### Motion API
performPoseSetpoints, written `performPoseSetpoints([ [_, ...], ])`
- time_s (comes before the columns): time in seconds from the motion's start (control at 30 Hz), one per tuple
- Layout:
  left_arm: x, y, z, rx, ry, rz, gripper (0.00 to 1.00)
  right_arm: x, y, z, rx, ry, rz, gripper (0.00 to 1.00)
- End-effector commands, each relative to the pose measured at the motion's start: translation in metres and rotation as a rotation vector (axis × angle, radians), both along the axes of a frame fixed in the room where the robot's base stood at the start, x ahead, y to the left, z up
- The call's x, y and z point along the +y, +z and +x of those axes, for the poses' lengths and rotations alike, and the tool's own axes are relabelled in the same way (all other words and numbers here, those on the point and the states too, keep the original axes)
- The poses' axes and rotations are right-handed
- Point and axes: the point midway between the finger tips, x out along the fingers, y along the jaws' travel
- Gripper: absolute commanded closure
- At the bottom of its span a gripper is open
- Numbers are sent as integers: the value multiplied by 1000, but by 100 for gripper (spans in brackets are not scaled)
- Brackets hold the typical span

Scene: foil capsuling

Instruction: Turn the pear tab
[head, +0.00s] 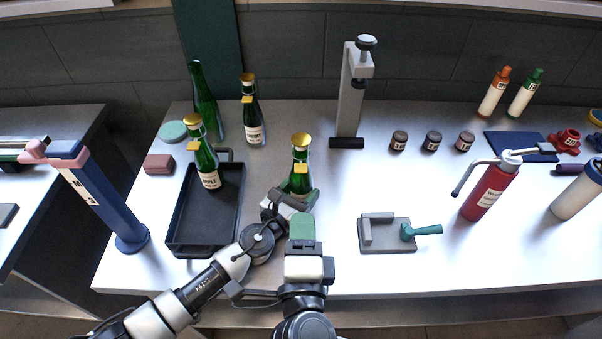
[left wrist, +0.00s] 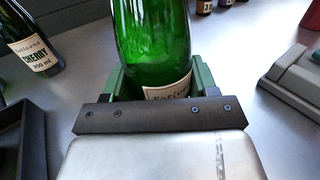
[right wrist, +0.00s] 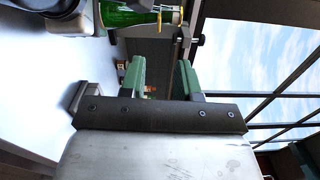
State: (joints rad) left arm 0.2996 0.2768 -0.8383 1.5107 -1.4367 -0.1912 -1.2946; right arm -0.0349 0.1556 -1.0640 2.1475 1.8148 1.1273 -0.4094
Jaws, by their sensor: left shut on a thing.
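A green bottle (head: 300,183) with a gold foil top (head: 300,139) stands upright mid-table. A small yellow tab shows just below its foil; its variety name is hidden. My left gripper (head: 291,198) is shut on its lower body. The left wrist view shows the green bottle (left wrist: 152,40) between the fingers of my left gripper (left wrist: 150,85). My right gripper (head: 302,228) is in front of the bottle, apart from the tab. In the right wrist view my right gripper (right wrist: 160,80) is open and empty, with the green bottle (right wrist: 130,14) and yellow tab (right wrist: 177,17) above it.
A black tray (head: 205,235) on the left holds the apple bottle (head: 207,165). The cherry bottle (head: 252,120) and a bare green bottle (head: 203,105) stand behind. A grey press (head: 350,95), a plate with a teal handle (head: 388,245) and a red extinguisher-like bottle (head: 488,190) stand right.

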Motion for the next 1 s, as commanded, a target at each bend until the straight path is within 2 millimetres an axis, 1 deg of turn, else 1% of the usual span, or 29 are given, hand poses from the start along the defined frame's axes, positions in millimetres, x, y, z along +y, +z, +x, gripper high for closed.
performPoseSetpoints([
  [0.13,0,0,0,1,0,1,80,1,0,2,15,-2,-50,68],
  [0.27,0,0,0,1,0,1,80,1,1,17,14,-2,-57,68],
  [0.5,0,0,0,0,0,0,80,1,1,65,12,-2,-56,68],
  [0.7,0,0,0,0,0,0,80,1,1,99,14,-3,-55,68],
  [0.83,0,0,0,0,1,0,80,2,1,112,15,-1,-54,68],
  [1.0,0,0,0,0,1,0,80,1,0,119,16,-1,-54,68],
])
